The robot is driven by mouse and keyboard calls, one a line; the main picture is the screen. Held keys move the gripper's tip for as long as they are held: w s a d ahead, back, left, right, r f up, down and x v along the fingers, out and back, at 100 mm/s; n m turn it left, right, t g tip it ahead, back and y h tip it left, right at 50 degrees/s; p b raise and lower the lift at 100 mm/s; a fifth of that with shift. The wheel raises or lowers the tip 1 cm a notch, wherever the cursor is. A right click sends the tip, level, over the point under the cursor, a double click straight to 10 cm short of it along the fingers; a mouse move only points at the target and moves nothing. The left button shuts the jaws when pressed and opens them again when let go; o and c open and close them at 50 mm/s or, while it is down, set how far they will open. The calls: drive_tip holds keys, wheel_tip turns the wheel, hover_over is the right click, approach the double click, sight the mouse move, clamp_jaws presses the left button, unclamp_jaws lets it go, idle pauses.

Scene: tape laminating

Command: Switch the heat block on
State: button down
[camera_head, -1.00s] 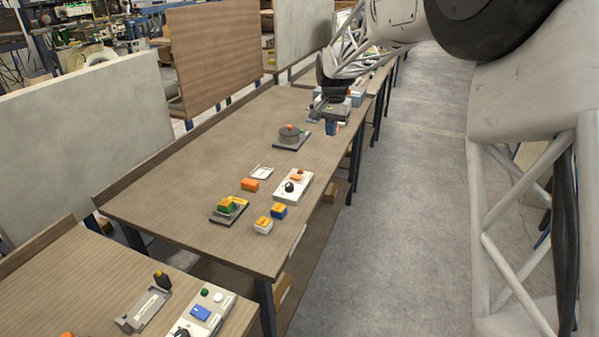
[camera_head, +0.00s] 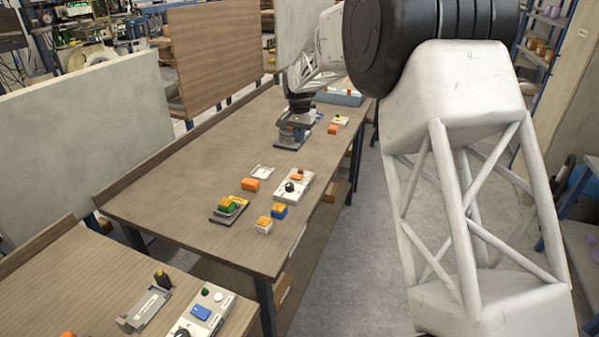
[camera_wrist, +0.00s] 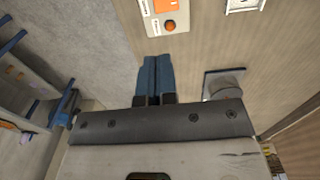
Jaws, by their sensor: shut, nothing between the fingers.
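My gripper (camera_wrist: 152,60) shows its two blue fingers pressed together and empty in the wrist view. A small white panel (camera_wrist: 154,26) with an orange square and a round red-orange button lies just beyond the fingertips. A dark square base with a grey round top (camera_wrist: 210,86), which may be the heat block, stands right of the fingers in the wrist view. I cannot tell whether any switch is on.
Nearer on the same table (camera_head: 180,185) are a white knob panel (camera_head: 293,187), an orange block (camera_head: 250,185), and a dark tray (camera_head: 222,216) with yellow and green pieces. Bare tabletop lies left of my gripper. A blue-grey box (camera_head: 340,98) stands farther back.

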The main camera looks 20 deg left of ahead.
sight(300, 177)
drive_tip(key=shift+f, duration=0.15)
wheel_tip(300, 177, down, 14)
drive_tip(key=shift+r, duration=0.15)
idle(0.8)
